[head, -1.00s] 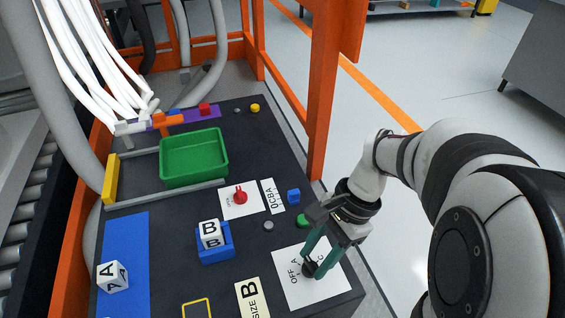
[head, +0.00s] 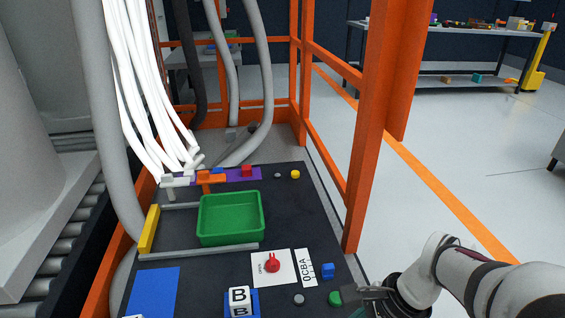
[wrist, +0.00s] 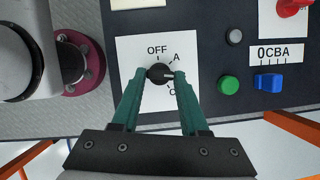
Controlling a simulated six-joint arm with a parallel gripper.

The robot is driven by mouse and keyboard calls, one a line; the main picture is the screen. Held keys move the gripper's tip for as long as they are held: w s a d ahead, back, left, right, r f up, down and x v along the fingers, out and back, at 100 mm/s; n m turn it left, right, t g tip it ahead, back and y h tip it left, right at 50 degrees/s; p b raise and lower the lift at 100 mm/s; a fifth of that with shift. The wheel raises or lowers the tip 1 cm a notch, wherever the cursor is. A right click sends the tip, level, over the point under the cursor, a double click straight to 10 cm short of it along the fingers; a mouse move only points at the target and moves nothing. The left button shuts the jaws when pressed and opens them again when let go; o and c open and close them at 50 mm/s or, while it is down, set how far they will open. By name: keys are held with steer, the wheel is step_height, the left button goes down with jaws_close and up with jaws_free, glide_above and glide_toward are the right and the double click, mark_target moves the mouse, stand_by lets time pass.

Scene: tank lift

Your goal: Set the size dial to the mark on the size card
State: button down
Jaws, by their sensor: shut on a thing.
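The black size dial (wrist: 158,73) sits on a white plate (wrist: 130,55) marked OFF, A and C in the wrist view. My gripper (wrist: 165,78) is shut on the dial's knob, one teal finger on each side. A pale pointer line on the knob points right, between the A and the C. Any letter there is hidden by the right finger. A cream card edge (wrist: 128,5) shows at the top of the wrist view, its lettering out of frame. In the head view the dial and the size card are below the frame.
Close to the dial are a green button (wrist: 229,86), a grey button (wrist: 235,37) and a blue switch (wrist: 269,82) by the 0CBA label. An orange post (head: 368,130) rises behind.

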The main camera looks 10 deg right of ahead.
steer(key=shift+c, duration=2.1)
jaws_free()
steer(key=v, duration=1.5)
steer(key=shift+d+r, duration=0.2)
steer(key=shift+r, duration=0.15)
steer(key=s+a+f+n+h, duration=0.1)
steer(key=s+a+f+n, duration=0.3)
steer(key=a+f+n, duration=0.2)
steer(key=s+a+f+n+g+h, duration=0.1)
steer(key=s+a+f+n, duration=0.3)
steer(key=a+f+n, duration=0.2)
steer(key=a+n, duration=0.2)
steer(key=shift+s+a+n+h, duration=0.2)
steer(key=shift+s+n+h, duration=0.05)
steer(key=shift+n+h, duration=0.05)
